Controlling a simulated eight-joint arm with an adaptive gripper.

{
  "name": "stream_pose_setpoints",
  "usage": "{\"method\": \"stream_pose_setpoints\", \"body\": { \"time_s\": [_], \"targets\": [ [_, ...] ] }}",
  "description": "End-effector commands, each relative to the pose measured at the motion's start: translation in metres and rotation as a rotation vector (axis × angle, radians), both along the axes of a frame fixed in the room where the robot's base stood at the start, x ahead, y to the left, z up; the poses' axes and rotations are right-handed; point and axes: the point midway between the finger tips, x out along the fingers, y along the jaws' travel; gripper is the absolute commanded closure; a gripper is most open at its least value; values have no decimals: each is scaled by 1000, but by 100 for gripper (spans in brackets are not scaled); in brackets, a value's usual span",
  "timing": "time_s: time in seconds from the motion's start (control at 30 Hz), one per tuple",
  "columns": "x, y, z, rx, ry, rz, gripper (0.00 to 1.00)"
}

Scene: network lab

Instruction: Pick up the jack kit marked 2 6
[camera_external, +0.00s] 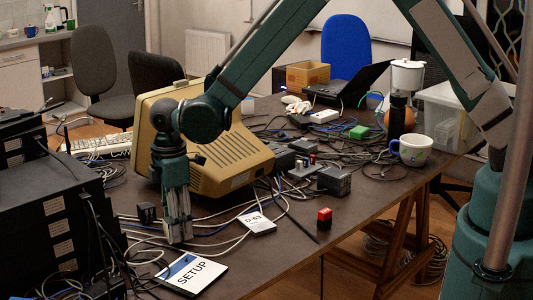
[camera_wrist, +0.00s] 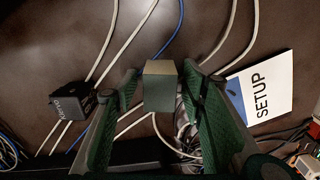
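A small grey box (camera_wrist: 160,88) sits between the two fingers of my gripper (camera_wrist: 160,75) in the wrist view. Its visible faces show no readable mark. A narrow gap seems to show on each side, so the fingers look open around it. I cannot read "2 6" on either box.
A SETUP card (camera_external: 191,274) lies close to my gripper. Cables run across the table around it. A monitor (camera_external: 225,150) stands behind, and black equipment (camera_external: 50,190) is stacked left. A D-63 card (camera_external: 257,222) and a red block (camera_external: 324,218) lie to the right.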

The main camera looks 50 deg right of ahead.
Motion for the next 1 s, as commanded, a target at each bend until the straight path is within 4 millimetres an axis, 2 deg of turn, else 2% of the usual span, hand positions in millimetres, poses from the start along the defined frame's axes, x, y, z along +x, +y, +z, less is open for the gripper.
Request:
{"method": "stream_pose_setpoints", "body": {
  "time_s": [0.03, 0.2, 0.67, 0.87, 1.0],
  "targets": [
    [0, 0, 0, 0, 0, 0, 66],
    [0, 0, 0, 0, 0, 0, 89],
    [0, 0, 6, 0, 0, 0, 89],
    [0, 0, 26, 0, 0, 0, 89],
    [0, 0, 47, 0, 0, 0, 89]
  ]
}}
